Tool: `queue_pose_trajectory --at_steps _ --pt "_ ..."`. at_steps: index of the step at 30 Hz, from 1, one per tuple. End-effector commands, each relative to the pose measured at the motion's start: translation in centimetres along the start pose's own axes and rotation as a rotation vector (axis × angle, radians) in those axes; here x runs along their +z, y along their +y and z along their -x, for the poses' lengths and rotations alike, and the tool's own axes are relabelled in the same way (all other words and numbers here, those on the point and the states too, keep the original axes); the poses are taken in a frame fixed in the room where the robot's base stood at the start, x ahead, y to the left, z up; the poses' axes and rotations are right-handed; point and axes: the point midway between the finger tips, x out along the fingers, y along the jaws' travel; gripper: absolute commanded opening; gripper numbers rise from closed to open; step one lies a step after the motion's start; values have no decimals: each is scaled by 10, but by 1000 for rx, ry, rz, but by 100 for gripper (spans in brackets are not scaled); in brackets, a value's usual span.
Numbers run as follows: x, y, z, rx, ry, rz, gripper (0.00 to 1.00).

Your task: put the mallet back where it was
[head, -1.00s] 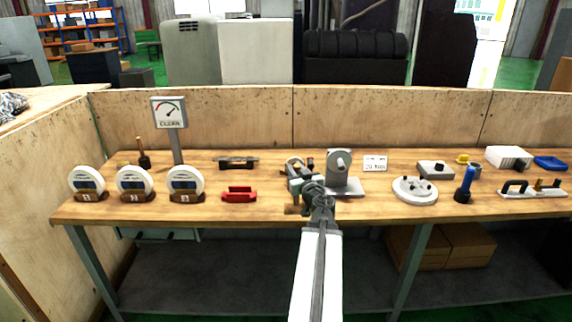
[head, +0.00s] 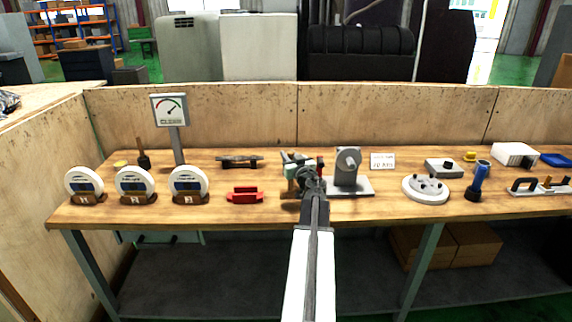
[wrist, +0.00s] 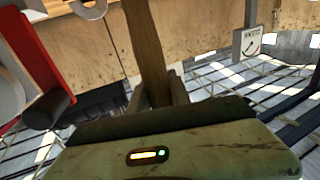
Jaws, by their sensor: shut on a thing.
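My gripper (wrist: 157,92) is shut on a wooden handle, which I take to be the mallet (wrist: 146,40). In the wrist view the handle stands up from between the two fingers; the mallet's head cannot be made out. In the head view my gripper (head: 303,177) is over the middle of the bench, just left of the grey grinder-like fixture (head: 347,168). A small wooden part shows beside it, mostly hidden by my wrist.
The wooden bench (head: 225,177) carries a red cradle (head: 245,196), a dark rack (head: 240,161), round gauges (head: 135,183) and a dial sign (head: 170,108) on the left. A round plate (head: 425,190) and blue-handled tool (head: 478,178) stand right. Bare wood lies between the cradle and gauges.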

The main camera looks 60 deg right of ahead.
Motion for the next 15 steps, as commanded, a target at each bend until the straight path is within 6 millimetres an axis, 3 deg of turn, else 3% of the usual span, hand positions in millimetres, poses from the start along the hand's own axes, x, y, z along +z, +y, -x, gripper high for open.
queue_pose_trajectory --at_steps 1,3,15 --pt "22 4 2 5 0 0 0" --pt "33 6 3 8 0 0 0" --pt "35 9 4 11 0 0 0"
